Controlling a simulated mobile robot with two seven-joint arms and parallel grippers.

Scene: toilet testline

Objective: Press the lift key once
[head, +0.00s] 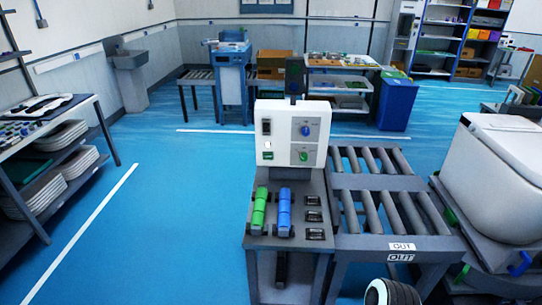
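A white control box (290,135) stands at the back of a grey test stand (262,265) in the middle of the head view. Its left side has a black switch (266,127) and a small light key with a green mark (267,155) below it. Its right side has a blue knob (305,130) above a green knob (303,155). Labels are too small to read, so I cannot tell which control is the lift key. Neither gripper is in view. A rounded white and black part at the bottom edge looks like mine.
A green cylinder (259,208) and a blue cylinder (284,208) lie on the stand, beside several small black fittings. A roller conveyor marked OUT (378,183) adjoins on the right, with a large white toilet unit (500,180) beyond. Blue floor (165,230) is clear on the left.

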